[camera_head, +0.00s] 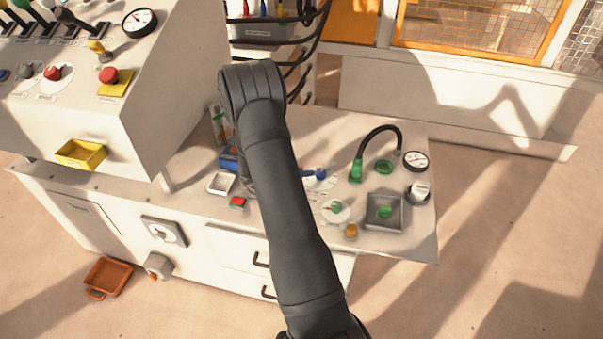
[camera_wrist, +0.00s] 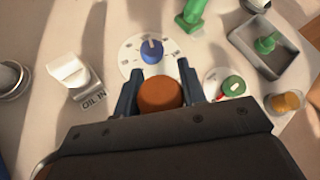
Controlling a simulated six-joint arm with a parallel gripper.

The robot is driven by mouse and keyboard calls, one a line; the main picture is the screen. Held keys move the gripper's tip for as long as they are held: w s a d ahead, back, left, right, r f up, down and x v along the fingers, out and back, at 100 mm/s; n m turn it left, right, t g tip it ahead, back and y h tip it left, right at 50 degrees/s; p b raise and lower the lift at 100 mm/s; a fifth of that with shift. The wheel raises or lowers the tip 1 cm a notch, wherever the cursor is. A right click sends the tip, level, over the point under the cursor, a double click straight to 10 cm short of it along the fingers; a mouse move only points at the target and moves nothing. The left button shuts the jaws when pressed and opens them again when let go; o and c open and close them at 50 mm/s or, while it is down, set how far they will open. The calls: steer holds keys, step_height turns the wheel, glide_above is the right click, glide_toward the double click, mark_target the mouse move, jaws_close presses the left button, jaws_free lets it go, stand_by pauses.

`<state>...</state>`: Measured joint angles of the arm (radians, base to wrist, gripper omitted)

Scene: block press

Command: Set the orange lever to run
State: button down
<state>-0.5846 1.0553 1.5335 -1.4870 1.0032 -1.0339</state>
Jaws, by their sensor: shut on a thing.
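The round orange-brown top of the orange lever (camera_wrist: 160,92) sits between my gripper's fingers (camera_wrist: 158,88) in the wrist view. My gripper is shut on it, with one dark finger on each side. The lever's shaft, base and any run marking are hidden under the knob and gripper, so its setting cannot be told. In the head view my dark arm covers the lever and the gripper.
Close ahead is a blue knob (camera_wrist: 152,50) on a white dial. A white OIL IN switch (camera_wrist: 70,75) stands left; a green knob (camera_wrist: 232,86) and yellow-orange cap (camera_wrist: 287,101) stand right. A grey tray (camera_head: 398,221) and green-based hose (camera_head: 356,170) occupy the bench's right side.

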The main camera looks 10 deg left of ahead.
steer(key=shift+f, duration=0.2)
steer(key=c, duration=0.9)
jaws_free()
steer(key=shift+r, duration=0.1)
steer(key=v, duration=1.7)
steer(key=shift+s+a, duration=0.1)
steer(key=shift+s, duration=0.05)
steer(key=x, duration=1.7)
steer(key=shift+w, duration=0.2)
